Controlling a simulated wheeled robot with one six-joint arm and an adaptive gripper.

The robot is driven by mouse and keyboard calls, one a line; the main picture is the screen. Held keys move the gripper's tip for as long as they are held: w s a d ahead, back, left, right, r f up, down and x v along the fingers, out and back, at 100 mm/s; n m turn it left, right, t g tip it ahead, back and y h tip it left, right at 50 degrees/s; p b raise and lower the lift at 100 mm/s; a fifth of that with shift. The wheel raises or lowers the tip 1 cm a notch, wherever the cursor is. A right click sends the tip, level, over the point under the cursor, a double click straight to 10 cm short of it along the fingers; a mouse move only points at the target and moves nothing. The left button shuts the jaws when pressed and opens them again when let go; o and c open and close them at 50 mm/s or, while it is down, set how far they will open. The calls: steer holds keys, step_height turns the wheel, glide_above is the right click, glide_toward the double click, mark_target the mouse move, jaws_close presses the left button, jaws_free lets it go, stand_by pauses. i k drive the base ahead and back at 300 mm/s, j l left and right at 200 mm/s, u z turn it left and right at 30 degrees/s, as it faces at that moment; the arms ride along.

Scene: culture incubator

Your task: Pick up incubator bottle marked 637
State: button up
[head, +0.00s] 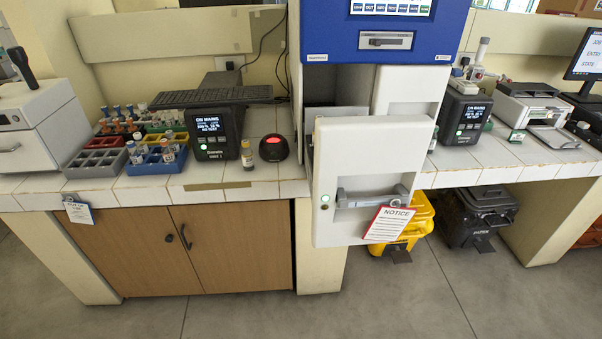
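No label reading 637 can be made out. One small bottle (247,154) with a tan cap stands upright on the tiled bench, left of the incubator. A blue rack (145,169) holds a few small bottles, among them one bottle (168,151) at its right. A red rack (106,141) behind holds several dark bottles. The incubator (332,48) is a tall white and blue unit. Its white front panel (335,155), with a handle and a NOTICE tag, stands out from the body. The inside is mostly hidden behind this panel. My gripper is not in view.
A black display box (213,133) and a red-lit round device (273,148) stand on the bench by the lone bottle. The grey rack (96,163) looks empty. A yellow bin (419,216) and a black bin (482,215) sit under the right bench. The front floor is clear.

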mark_target(167, 150)
steer(key=i+l+z, duration=0.1)
steer(key=i+z, duration=0.8)
steer(key=i+j+z, duration=0.15)
steer(key=z, duration=0.3)
steer(key=i+j+z, duration=0.15)
steer(key=j+z, duration=0.15)
steer(key=z, duration=0.15)
steer(key=i+j+z, duration=0.15)
steer(key=j+z, duration=0.2)
steer(key=z, duration=0.15)
steer(key=j+z, duration=0.45)
steer(key=k+z, duration=0.1)
steer(key=k, duration=0.55)
steer(key=k+j, duration=0.15)
steer(key=k, duration=0.3)
steer(key=k+j+u, duration=0.1)
steer(key=k, duration=0.4)
steer(key=k+j, duration=0.2)
steer(key=k, duration=0.25)
steer(key=k+j, duration=0.2)
steer(key=k, duration=0.25)
steer(key=k+j+u, duration=0.1)
steer(key=k, duration=0.4)
steer(key=k+j, duration=0.3)
steer(key=k, duration=0.15)
steer(key=k+j+u, duration=0.1)
steer(key=k, duration=0.35)
steer(key=j, duration=0.1)
